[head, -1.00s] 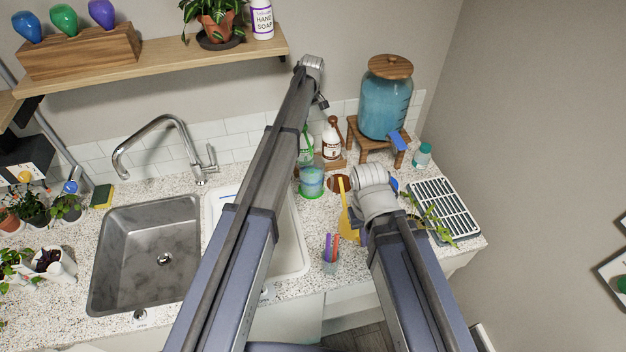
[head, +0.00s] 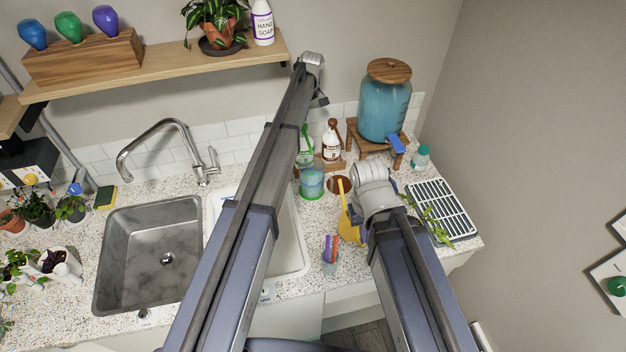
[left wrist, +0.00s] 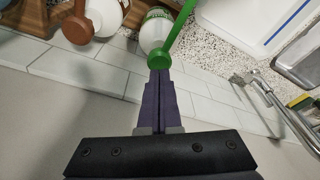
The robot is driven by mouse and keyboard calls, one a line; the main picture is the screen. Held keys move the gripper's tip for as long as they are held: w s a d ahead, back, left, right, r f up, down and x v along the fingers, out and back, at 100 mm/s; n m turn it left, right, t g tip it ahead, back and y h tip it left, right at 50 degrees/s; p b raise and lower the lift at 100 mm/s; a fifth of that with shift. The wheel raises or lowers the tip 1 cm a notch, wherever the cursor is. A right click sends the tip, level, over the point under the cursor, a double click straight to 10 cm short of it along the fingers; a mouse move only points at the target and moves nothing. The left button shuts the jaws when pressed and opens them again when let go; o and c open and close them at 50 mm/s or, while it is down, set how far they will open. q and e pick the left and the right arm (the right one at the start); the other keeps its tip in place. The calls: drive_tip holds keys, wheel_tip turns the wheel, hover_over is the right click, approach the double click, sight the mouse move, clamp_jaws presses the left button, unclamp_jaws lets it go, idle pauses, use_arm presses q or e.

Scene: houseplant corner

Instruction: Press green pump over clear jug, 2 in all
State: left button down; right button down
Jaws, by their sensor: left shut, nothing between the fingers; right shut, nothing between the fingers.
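The green pump (head: 309,142) tops a white bottle at the back of the counter, partly behind my left arm in the head view. In the left wrist view the green pump (left wrist: 159,60) shows its head and long spout. A clear jug (head: 312,184) with bluish-green in it stands just in front of that bottle. My left gripper (left wrist: 159,76) is shut and empty, its tips right by the pump head; I cannot tell whether they touch. My right gripper (head: 373,186) is shut and empty over the counter, right of the jug, its fingers mostly hidden.
A white bottle with a brown pump (head: 331,142) stands beside the green one. A blue dispenser (head: 385,108) on a wooden stand is right of them. A yellow watering can (head: 351,228), a cup of markers (head: 330,262) and a drying rack (head: 446,212) lie nearer. The sink (head: 150,255) is left.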

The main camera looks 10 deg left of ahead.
idle(0.3)
use_arm(q)
drive_tip(key=p+v, duration=0.4)
drive_tip(key=a+p+v, duration=0.1)
drive_tip(key=p+v, duration=0.1)
drive_tip(key=shift+w, duration=0.35)
idle(0.5)
